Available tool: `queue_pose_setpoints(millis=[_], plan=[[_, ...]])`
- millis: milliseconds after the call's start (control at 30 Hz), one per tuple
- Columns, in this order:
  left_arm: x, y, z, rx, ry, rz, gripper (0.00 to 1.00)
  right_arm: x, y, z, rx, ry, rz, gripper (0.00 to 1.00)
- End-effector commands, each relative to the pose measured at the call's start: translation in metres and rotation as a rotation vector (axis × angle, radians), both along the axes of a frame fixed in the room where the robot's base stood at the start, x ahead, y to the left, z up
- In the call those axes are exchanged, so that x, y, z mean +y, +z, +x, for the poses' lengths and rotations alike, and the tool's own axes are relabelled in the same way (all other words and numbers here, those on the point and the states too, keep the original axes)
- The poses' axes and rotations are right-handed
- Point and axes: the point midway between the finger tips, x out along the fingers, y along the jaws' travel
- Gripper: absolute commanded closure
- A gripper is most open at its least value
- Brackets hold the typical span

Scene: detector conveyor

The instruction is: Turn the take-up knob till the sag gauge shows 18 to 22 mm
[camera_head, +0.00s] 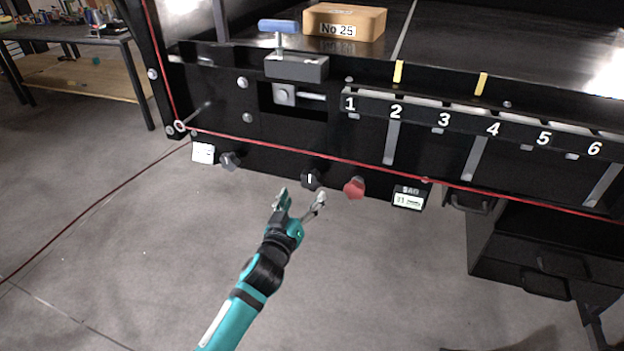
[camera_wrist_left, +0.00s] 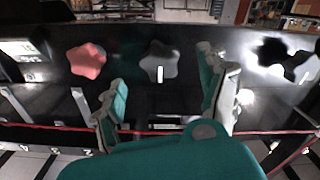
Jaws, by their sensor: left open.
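Several star-shaped knobs sit on the black front panel. The middle one, a dark knob with a white pointer line (camera_head: 311,179), has its line about upright; it also shows in the wrist view (camera_wrist_left: 159,64). I read no label naming the take-up knob. My left gripper (camera_head: 301,197) is open and empty, just in front of and below this middle knob. In the wrist view its fingers (camera_wrist_left: 165,92) are spread either side of the knob, apart from it. The sag gauge (camera_head: 409,198) is a small display right of the red knob; its number looks like 11, but is too small to be sure.
A red knob (camera_head: 355,187) sits close to the right of the middle knob, a dark knob (camera_head: 229,160) farther left. A red cord (camera_head: 300,156) runs across the panel above the knobs. A box marked No 25 (camera_head: 344,22) rests on the belt. The floor below is clear.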

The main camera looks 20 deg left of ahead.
Motion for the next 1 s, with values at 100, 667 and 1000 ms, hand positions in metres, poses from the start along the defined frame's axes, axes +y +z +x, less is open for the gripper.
queue_pose_setpoints(millis=[100, 667, 1000], plan=[[-0.001, 0.001, 0.027, 0.0, 0.001, 0.0, 0.24, 0.002, 0.002, 0.0, 0.0, 0.0, 0.002, 0.6], [-0.003, -0.001, 0.075, 0.001, 0.0, -0.002, 0.24, 0.012, 0.002, 0.0, 0.0, 0.0, 0.015, 0.6], [-0.003, -0.001, 0.074, 0.001, 0.0, -0.001, 0.51, 0.006, 0.002, 0.0, 0.001, 0.002, 0.008, 0.6]])
